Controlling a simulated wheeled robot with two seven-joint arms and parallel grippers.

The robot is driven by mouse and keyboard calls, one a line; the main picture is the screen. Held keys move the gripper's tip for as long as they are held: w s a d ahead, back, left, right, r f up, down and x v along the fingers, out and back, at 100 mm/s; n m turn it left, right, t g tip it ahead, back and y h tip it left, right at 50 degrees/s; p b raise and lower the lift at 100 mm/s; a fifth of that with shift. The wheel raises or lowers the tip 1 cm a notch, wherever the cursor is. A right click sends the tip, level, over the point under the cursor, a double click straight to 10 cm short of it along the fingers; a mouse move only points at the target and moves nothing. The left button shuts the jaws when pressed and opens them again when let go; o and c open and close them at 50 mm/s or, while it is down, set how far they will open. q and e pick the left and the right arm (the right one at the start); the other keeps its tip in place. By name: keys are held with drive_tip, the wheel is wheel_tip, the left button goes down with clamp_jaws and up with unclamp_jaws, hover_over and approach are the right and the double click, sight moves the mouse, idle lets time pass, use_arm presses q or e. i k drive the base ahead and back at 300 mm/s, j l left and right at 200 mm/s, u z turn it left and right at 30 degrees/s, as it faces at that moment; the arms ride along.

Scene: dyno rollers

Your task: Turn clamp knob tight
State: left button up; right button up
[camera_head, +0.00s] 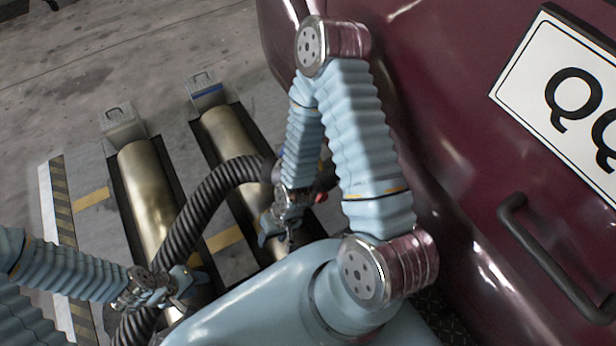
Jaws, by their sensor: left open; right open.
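My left gripper (190,287) is at the lower left, open, over the end of the near roller and beside a black ribbed hose. My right gripper (276,232) hangs below my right arm near the middle, open, with its fingers pointing down. A small red part (321,197) shows just right of my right wrist, next to dark fittings at the hose's end; it may be the clamp knob, but my arm hides most of it. I cannot tell whether my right gripper touches anything.
The black ribbed hose (205,196) arches across the two metal rollers (147,185). A dark red car body (440,80) with a number plate (560,95) and a black handle (540,255) fills the right. Bare concrete floor (130,45) lies open at the upper left.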

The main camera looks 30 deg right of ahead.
sight(321, 198)
drive_tip(key=j+z, duration=0.15)
drive_tip(key=j, duration=0.5)
drive_tip(key=k+j+z, duration=0.15)
drive_tip(key=j, duration=0.45)
drive_tip(key=z, duration=2.65)
